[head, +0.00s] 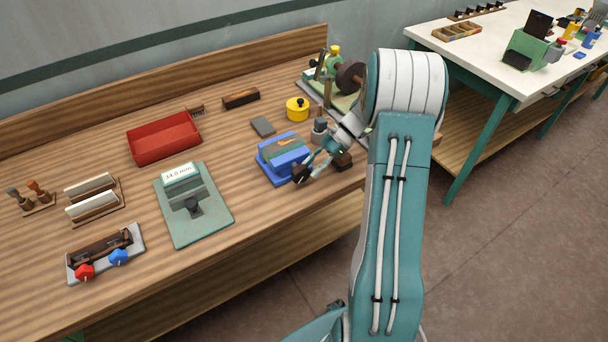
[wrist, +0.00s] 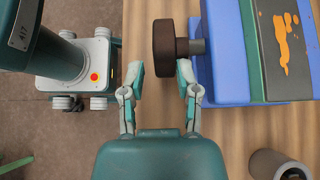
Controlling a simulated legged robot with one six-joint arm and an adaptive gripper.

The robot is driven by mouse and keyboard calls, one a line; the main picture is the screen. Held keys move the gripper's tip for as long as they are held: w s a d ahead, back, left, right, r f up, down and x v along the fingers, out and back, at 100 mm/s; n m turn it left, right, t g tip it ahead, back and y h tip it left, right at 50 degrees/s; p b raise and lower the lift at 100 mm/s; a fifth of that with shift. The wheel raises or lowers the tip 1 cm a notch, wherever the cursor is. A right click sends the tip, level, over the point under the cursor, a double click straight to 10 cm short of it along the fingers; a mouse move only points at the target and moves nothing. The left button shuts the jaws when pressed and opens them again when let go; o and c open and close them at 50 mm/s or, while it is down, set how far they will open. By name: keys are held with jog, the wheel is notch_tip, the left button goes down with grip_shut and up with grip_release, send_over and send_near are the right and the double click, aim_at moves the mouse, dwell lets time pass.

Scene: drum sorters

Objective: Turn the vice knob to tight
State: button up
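The blue vice (head: 284,158) stands near the front edge of the wooden bench. Its blue side also shows at the right in the wrist view (wrist: 226,55). Its dark brown round knob (wrist: 164,52) sticks out from the vice on a short dark shaft; it also shows in the head view (head: 300,174). My gripper (wrist: 160,80) is open, with one finger on each side of the knob's near edge. No tight mark on the knob is legible.
A yellow pot (head: 297,108), a green gauge plate (head: 205,222) and a red tray (head: 164,138) share the bench. The bench between the plate and the vice is clear.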

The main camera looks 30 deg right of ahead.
jog(key=v, duration=0.8)
